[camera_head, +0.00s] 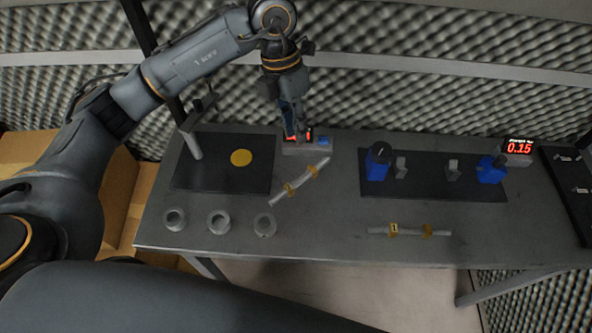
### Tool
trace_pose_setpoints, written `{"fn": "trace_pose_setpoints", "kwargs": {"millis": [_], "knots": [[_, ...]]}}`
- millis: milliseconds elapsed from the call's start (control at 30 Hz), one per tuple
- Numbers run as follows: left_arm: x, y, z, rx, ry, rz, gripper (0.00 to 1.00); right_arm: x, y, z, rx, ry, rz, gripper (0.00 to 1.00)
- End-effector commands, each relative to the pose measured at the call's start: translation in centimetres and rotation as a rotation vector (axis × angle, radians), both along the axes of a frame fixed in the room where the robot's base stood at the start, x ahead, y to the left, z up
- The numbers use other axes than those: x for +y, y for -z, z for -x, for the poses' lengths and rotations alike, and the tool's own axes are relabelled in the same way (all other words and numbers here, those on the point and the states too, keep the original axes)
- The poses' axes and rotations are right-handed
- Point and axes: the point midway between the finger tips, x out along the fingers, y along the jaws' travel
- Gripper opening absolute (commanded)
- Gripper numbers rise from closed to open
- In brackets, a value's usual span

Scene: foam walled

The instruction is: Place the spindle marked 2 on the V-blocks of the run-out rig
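A grey spindle with yellow bands (287,190) lies slantwise on the table in the left-middle; I cannot read a number on it. A second spindle (410,231) lies level near the front edge, and its yellow tag appears to read 1. The run-out rig's dark base (430,180) holds two small grey V-blocks (401,167) (452,170) between blue units, and no spindle lies on them. My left gripper (293,132) points down at a small box with a red display, behind the slanted spindle. Its finger opening is unclear. My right gripper is out of view.
The small box (307,147) has a blue button. A dark plate with a yellow disc (241,158) and a post stands left. Three grey rings (219,222) sit along the front left. A display reading 0.15 (519,147) and a dark panel (572,186) are at right.

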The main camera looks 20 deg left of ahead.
Motion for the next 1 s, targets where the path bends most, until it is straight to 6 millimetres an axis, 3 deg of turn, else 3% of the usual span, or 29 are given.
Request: {"fn": "trace_pose_setpoints", "kwargs": {"millis": [133,400,733,1000], "knots": [[0.3,1.5,0.0,-0.007,0.008,-0.033,0.19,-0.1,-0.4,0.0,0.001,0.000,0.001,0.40],[-0.7,6.6,0.6,-0.005,0.006,-0.027,0.19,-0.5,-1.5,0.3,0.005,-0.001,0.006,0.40],[-1.2,9.3,1.0,-0.005,0.005,-0.026,0.19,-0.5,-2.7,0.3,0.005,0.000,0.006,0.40],[-1.8,13.0,1.5,-0.007,0.005,-0.025,0.19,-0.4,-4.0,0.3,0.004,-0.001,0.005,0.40]]}}
